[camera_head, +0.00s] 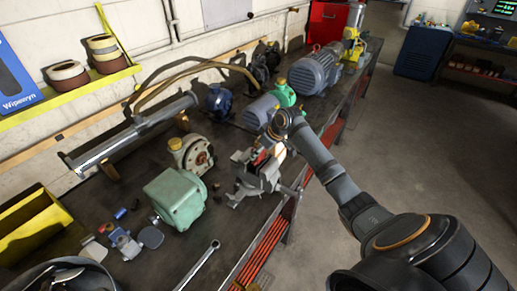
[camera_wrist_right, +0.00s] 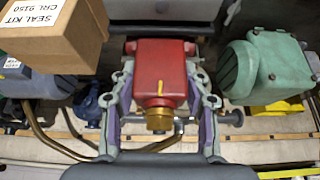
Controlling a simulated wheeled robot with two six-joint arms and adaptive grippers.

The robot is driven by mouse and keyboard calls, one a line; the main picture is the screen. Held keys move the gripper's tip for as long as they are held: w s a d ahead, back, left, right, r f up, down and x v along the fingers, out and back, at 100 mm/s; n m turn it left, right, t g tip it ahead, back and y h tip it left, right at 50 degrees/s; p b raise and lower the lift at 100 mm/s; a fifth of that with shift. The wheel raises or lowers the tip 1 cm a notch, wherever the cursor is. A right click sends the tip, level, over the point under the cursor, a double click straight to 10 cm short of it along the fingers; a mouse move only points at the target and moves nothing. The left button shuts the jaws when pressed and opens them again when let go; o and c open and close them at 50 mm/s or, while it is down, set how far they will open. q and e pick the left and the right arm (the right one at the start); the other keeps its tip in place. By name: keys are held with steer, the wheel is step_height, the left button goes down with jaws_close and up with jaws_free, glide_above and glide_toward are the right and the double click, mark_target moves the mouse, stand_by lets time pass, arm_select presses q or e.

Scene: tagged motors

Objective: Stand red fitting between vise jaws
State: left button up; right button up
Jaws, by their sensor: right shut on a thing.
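The red fitting (camera_wrist_right: 160,65) is a blocky red body with a brass nut and a yellow mark, seen in the right wrist view. My right gripper (camera_wrist_right: 161,82) is shut on it, with one finger on each side. In the head view the vise (camera_head: 256,174) stands at the bench's front edge, and my right arm reaches over it from the right. A small red patch (camera_head: 260,157), probably the fitting, shows at the vise's jaws. I cannot tell whether the fitting touches the jaws or how deep it sits. My left gripper is out of view.
A green gearbox (camera_head: 178,198) and a cream pump (camera_head: 191,154) stand left of the vise. A blue-grey motor (camera_head: 261,112) is behind it. A wrench (camera_head: 198,264) lies in front. A seal kit box (camera_wrist_right: 55,35) shows in the wrist view.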

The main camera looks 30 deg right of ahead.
steer(key=shift+x, duration=0.9)
steer(key=shift+s+f+b, duration=0.2)
steer(key=shift+f+b, duration=0.1)
steer(key=shift+f, duration=0.05)
steer(key=shift+s+f, duration=0.2)
steer(key=shift+s, duration=0.15)
steer(key=shift+w+d+f, duration=0.1)
steer(key=shift+w, duration=0.15)
steer(key=o, duration=1.3)
steer(key=shift+s, duration=0.1)
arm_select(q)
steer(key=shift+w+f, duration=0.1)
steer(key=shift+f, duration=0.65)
arm_select(e)
steer(key=shift+o, duration=0.2)
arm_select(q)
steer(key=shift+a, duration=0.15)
arm_select(e)
steer(key=v, duration=1.2)
